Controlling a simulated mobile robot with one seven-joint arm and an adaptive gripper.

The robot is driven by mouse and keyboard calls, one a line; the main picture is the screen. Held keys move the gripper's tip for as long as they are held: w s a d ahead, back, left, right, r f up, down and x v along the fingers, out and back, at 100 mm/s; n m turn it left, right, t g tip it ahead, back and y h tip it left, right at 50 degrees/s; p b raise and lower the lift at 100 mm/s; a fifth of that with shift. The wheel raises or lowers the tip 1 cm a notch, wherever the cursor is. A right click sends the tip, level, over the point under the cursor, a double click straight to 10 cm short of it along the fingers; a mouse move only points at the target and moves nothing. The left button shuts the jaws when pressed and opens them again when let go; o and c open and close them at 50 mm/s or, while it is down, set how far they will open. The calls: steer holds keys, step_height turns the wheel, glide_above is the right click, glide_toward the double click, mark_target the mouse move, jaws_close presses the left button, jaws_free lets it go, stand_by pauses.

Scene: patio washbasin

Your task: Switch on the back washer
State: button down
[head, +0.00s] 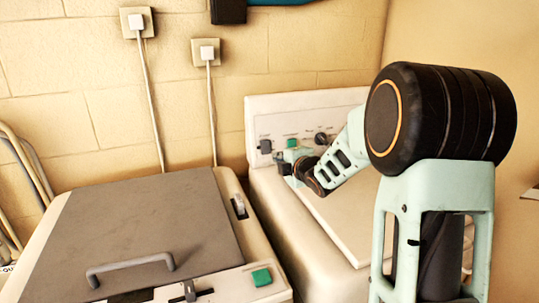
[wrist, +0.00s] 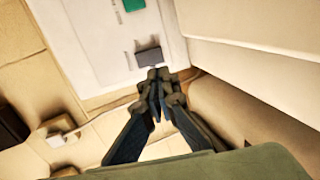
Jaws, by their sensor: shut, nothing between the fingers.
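The back washer (head: 262,182) is a white machine against the wall, right of a front washer. Its upright control panel (head: 285,112) carries a dark square switch (head: 265,146), a green button (head: 292,143) and a dark round knob (head: 321,138). My gripper (head: 282,166) is low in front of the panel's left part. In the wrist view my gripper (wrist: 159,76) is shut and empty, its tips at the edge of the dark switch (wrist: 148,56). I cannot tell whether they touch it. The green button (wrist: 134,4) is at the top edge there.
The front washer (head: 52,245) has a grey lid with a handle (head: 130,267), a green button (head: 261,277) and a dark slider. Two plugs with cords (head: 135,21) hang on the brick wall. A narrow gap separates the washers. My arm covers the back washer's right side.

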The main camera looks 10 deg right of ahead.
mark_target(267, 154)
steer(key=p+x, duration=0.1)
steer(key=x, duration=0.7)
steer(key=shift+w+f, duration=0.1)
steer(key=shift+w, duration=0.25)
steer(key=shift+f, duration=0.15)
steer(key=b, duration=0.2)
steer(key=shift+w+a+f+b, duration=0.1)
steer(key=shift+w+f+b, duration=0.05)
steer(key=shift+f+b, duration=0.2)
steer(key=shift+w+t+b, duration=0.1)
steer(key=shift+t+b, duration=0.3)
steer(key=shift+b, duration=0.7)
steer(key=shift+r, duration=0.25)
